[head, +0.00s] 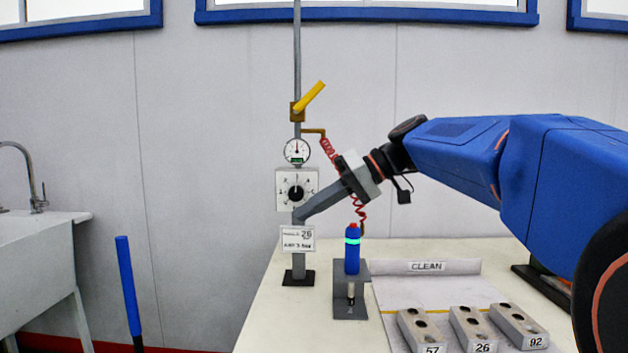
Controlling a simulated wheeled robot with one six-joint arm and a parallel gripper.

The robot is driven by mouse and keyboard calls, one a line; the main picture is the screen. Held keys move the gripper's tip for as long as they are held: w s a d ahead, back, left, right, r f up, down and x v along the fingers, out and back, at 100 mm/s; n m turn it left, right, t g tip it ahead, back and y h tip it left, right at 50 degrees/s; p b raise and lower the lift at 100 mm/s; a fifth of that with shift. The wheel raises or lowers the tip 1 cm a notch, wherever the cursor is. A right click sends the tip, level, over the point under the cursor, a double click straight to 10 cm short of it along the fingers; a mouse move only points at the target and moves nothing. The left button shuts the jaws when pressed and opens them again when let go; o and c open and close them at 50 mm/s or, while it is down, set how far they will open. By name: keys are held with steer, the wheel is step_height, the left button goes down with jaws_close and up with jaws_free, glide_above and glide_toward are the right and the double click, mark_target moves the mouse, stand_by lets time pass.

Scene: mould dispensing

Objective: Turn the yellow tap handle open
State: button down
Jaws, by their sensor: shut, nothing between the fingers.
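The yellow tap handle (310,96) sits on a brass valve body (297,112) on the upright grey pipe. The handle points up and to the right, at a slant to the pipe. My gripper (302,215) reaches in from the right and is shut and empty. Its grey fingers point down and left, with their tips in front of the post, just under the dial box. It is well below the handle and apart from it. I cannot tell whether the fingertips touch the post.
A pressure gauge (297,151) and a dial box (283,190) are on the post. A red coiled hose (328,150) passes behind my gripper to a blue dispenser (352,255) in a stand. Several numbered moulds (468,322) lie at the right. A sink (40,260) stands left.

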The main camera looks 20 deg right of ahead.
steer(key=w+d+r+m+t+y, duration=0.1)
steer(key=w+r+m+t+y, duration=0.1)
steer(key=w+r+m+y, duration=0.25)
steer(key=m+t+y, duration=0.6)
steer(key=m+t, duration=0.4)
glide_toward(309, 98)
step_height(309, 98, up, 5)
steer(key=w+a, duration=0.1)
steer(key=w, duration=0.2)
steer(key=shift+r, duration=0.2)
steer(key=shift+a+n, duration=0.1)
steer(key=shift+n, duration=0.25)
